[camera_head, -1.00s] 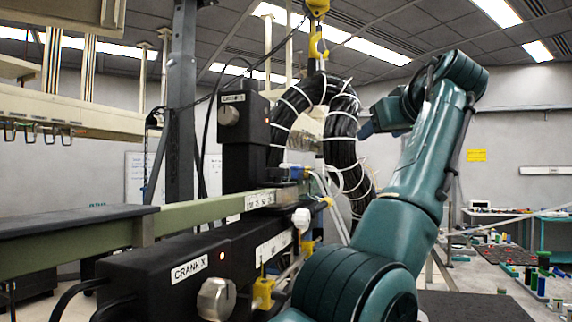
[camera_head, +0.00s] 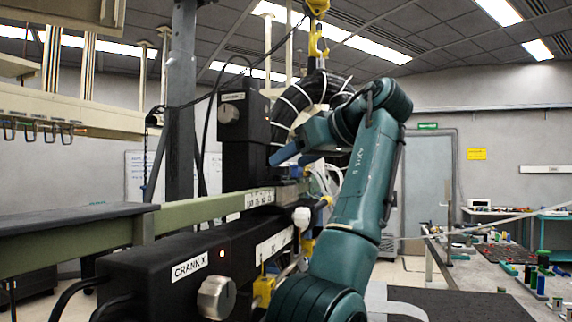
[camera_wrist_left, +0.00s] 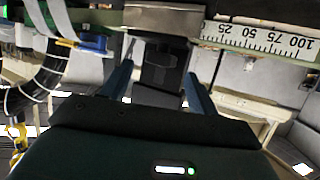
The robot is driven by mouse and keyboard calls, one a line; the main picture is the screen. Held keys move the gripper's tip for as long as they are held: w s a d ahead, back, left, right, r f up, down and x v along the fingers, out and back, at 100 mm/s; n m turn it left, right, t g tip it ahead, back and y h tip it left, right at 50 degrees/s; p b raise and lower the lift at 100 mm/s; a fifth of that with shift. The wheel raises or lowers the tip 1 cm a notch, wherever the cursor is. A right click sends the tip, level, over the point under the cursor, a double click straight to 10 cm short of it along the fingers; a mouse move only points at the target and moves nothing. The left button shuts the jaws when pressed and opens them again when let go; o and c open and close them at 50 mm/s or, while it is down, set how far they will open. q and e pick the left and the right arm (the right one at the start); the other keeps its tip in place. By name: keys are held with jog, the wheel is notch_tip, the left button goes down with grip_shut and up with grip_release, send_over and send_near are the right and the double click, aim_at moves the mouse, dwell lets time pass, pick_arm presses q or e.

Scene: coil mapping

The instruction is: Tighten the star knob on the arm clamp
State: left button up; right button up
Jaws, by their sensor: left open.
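My left gripper (camera_head: 288,148) is in front of the cable coil in the head view, with its blue fingers pointing left. In the left wrist view my left gripper (camera_wrist_left: 158,72) is open, with one finger on each side of a dark faceted knob-like part (camera_wrist_left: 163,76). This part sits against a metal block (camera_wrist_left: 162,19) on the scaled rail. It looks like the star knob of the arm clamp, but its shape is too dark to be sure. Gaps show between it and the fingers. The arm clamp (camera_head: 290,188) is partly hidden in the head view. My right gripper is out of view.
The scaled rail (camera_head: 190,210) runs across the left half. Below it is the black CRANK X box (camera_head: 150,262) with a silver knob (camera_head: 216,298). A black cable coil (camera_head: 298,98) hangs from a yellow hook (camera_head: 317,45). A white knob (camera_head: 301,217) stands close to the rail.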

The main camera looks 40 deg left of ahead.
aim_at(277, 170)
pick_arm(q)
jog(key=shift+x, duration=1.55)
jog(key=c, duration=1)
